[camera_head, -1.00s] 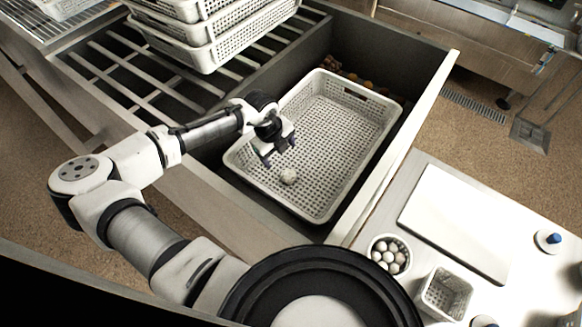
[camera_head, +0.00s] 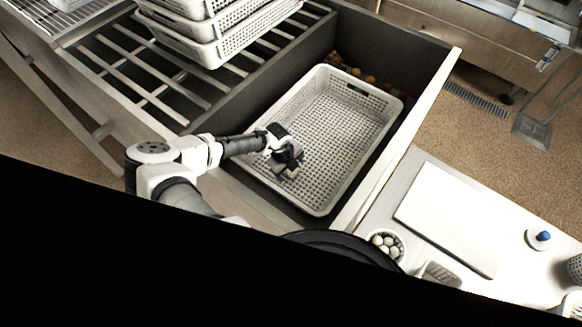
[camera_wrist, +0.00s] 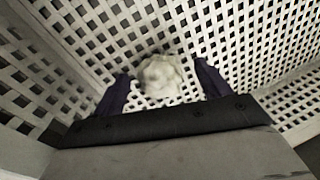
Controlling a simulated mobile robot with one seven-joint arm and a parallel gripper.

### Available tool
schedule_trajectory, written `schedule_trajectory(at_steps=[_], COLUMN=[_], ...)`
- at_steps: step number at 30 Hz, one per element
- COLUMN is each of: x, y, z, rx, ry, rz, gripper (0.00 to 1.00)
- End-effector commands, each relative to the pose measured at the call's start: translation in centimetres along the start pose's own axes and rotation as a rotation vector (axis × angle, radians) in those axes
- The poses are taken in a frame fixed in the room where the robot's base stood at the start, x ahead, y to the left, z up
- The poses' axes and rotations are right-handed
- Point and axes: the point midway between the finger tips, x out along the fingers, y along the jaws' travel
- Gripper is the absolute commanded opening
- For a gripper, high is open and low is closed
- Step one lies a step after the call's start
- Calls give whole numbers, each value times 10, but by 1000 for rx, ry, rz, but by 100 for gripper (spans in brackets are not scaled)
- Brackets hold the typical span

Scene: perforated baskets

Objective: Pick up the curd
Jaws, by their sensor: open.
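The curd is a small, lumpy white piece (camera_wrist: 162,77) lying on the perforated floor of the white basket (camera_head: 345,140). In the wrist view it sits between the two dark fingers of my open gripper (camera_wrist: 162,72), with a gap to each finger. In the head view my gripper (camera_head: 286,172) is low inside the basket, near its front left side. It hides most or all of the curd there. The wrist view does not clearly show how far above the basket floor the fingertips are.
The basket stands in a deep grey bin, whose pale right edge (camera_head: 398,150) rises beside it. Stacked white baskets (camera_head: 225,35) stand on slatted bars at the back left. A counter at the right holds a white board (camera_head: 447,218) and a bowl of round white pieces (camera_head: 385,244).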

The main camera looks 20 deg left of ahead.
Motion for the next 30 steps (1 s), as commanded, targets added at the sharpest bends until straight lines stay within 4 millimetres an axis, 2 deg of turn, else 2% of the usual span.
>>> schedule_trajectory(at_steps=[7,18,19,30], x=[3,3,2,-4], y=[0,0,0,-2], z=[0,0,0,1], rx=[0,0,0,0], ry=[0,0,0,-1], rz=[0,0,0,-2], gripper=[76,29,27,26])
